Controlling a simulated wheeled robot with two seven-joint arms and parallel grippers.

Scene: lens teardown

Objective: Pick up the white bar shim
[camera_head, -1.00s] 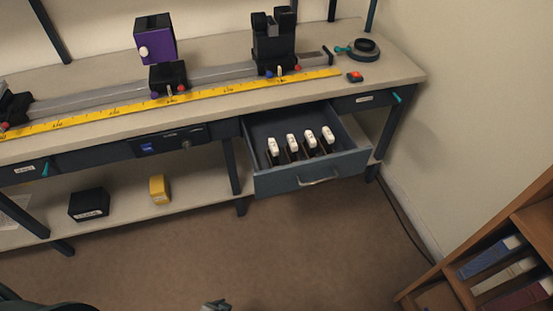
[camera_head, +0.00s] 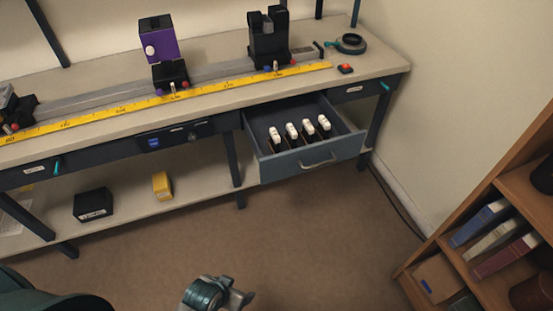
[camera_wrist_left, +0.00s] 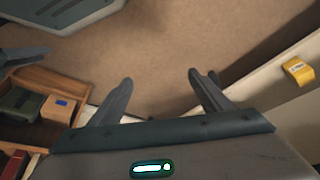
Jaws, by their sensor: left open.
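I cannot make out a separate white bar shim for certain. Several upright pieces with white tops (camera_head: 292,131) stand in a row in the open grey drawer (camera_head: 320,164) under the bench. My left gripper shows at the bottom of the head view, where its wrist (camera_head: 205,295) is partly cut off. In the left wrist view, its two fingers (camera_wrist_left: 162,80) are spread apart with only brown floor between them. It is empty and well apart from the drawer.
The bench (camera_head: 100,128) carries a rail with black holders, a purple block (camera_head: 160,42) and a yellow ruler (camera_head: 180,98). A black box (camera_head: 92,204) and a yellow block (camera_head: 162,185) sit on the lower shelf. A bookshelf (camera_head: 480,205) stands at right. The floor between is clear.

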